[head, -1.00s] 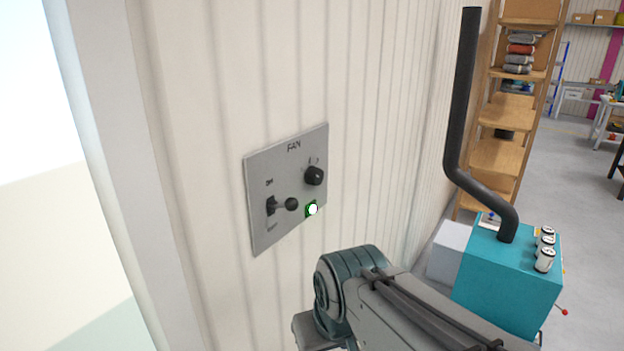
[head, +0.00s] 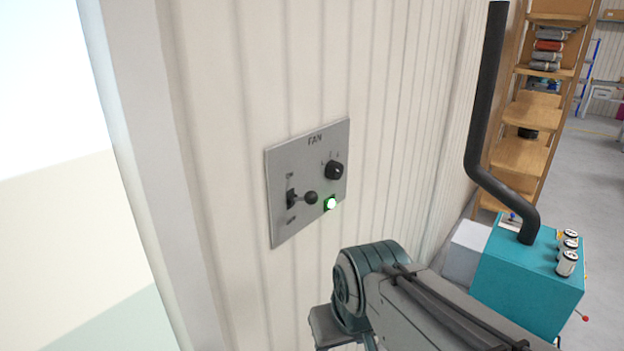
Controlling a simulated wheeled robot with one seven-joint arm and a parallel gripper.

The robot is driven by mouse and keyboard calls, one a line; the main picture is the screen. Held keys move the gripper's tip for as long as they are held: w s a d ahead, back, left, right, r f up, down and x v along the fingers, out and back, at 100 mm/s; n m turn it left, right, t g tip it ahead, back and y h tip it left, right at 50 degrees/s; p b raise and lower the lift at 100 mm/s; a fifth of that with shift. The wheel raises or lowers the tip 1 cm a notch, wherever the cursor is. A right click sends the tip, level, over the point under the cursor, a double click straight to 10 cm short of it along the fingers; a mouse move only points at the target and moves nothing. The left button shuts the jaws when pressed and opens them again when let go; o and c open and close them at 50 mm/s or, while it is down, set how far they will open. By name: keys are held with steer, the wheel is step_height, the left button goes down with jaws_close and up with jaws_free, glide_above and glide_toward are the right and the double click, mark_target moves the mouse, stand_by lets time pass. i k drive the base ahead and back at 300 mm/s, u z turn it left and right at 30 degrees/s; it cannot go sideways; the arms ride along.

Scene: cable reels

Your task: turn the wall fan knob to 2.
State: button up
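The grey fan panel (head: 281,226) is fixed to the corrugated white wall and is marked FAN at its top. The black round knob (head: 334,171) sits at its upper right, with small marks above it that are too small to read. A lever switch with a dark ball end (head: 310,198) is at the left, between small labels. A green-white lamp (head: 331,204) glows below the knob. My arm shows at the bottom, below and right of the panel and apart from the knob in the picture.
A teal machine (head: 520,280) with a bent black pipe (head: 484,110) and several gauges stands at the right. A wooden shelf (head: 520,155) stands behind it. A pale wall edge (head: 150,170) and a bright opening are at the left. Grey floor is clear at the far right.

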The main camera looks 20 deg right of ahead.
mark_target(333, 170)
steer(key=k, duration=0.5)
steer(key=z, duration=1.05)
steer(key=i, duration=0.65)
steer(key=u, duration=0.5)
